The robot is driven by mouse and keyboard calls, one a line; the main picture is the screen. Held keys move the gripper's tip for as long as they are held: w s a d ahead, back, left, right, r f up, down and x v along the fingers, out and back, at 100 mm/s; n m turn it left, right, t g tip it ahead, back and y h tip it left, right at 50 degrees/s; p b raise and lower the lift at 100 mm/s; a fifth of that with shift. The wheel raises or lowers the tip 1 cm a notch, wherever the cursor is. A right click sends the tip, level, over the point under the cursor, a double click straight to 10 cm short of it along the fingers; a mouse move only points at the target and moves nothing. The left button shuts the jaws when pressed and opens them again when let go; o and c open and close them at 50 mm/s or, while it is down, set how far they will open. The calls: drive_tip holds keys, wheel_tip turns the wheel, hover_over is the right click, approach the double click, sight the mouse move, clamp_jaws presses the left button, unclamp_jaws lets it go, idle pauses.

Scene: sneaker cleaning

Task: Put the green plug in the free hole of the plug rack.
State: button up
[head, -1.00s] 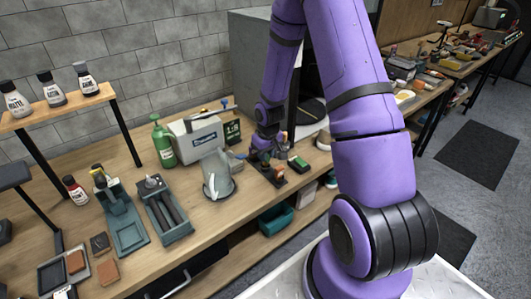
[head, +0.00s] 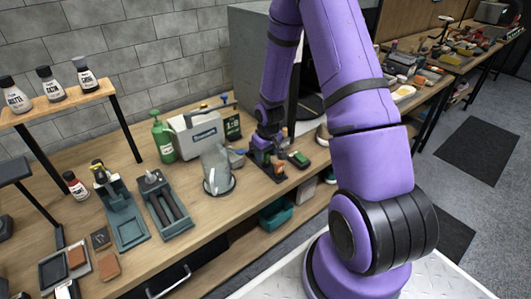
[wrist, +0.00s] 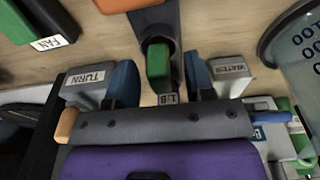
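The green plug (wrist: 158,62) stands upright in the wrist view, in line with the dark plug rack (wrist: 150,22). My gripper (wrist: 163,84) is open, with one blue-padded finger on each side of the green plug. A gap shows between the plug and each pad; I cannot tell the difference in depth. A red-orange plug or block (wrist: 116,4) is cut off at the top edge. In the head view my gripper (head: 264,146) is small and low over the rack (head: 279,178), hiding part of it. The free hole cannot be made out.
A green-topped block (head: 298,159) lies just right of the rack. A clear cup (head: 217,174) stands to its left, with a white-grey box (head: 196,135) and a green bottle (head: 162,142) behind. A large grey cabinet (head: 250,60) stands close behind my arm.

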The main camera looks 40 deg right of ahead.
drive_tip(key=r, duration=0.3)
drive_tip(key=s+r, duration=0.1)
drive_tip(key=r, duration=0.6)
drive_tip(key=shift+s+r, duration=0.15)
drive_tip(key=shift+r, duration=0.2)
drive_tip(key=shift+r, duration=0.1)
idle(0.4)
wheel_tip(320, 180, up, 12)
drive_tip(key=r, duration=0.1)
hover_over(268, 153)
drive_tip(key=s+a, duration=0.3)
drive_tip(key=a, duration=0.1)
drive_tip(key=s+a+r+t, duration=0.2)
drive_tip(key=s+a+r, duration=0.2)
drive_tip(key=s+r, duration=0.4)
drive_tip(key=s+a+r+t, duration=0.1)
drive_tip(key=s+a+r, duration=0.4)
drive_tip(key=s+r, duration=0.4)
drive_tip(key=s, duration=0.5)
drive_tip(key=shift+r+t, duration=0.25)
drive_tip(key=shift+t, duration=0.15)
drive_tip(key=shift+a, duration=0.1)
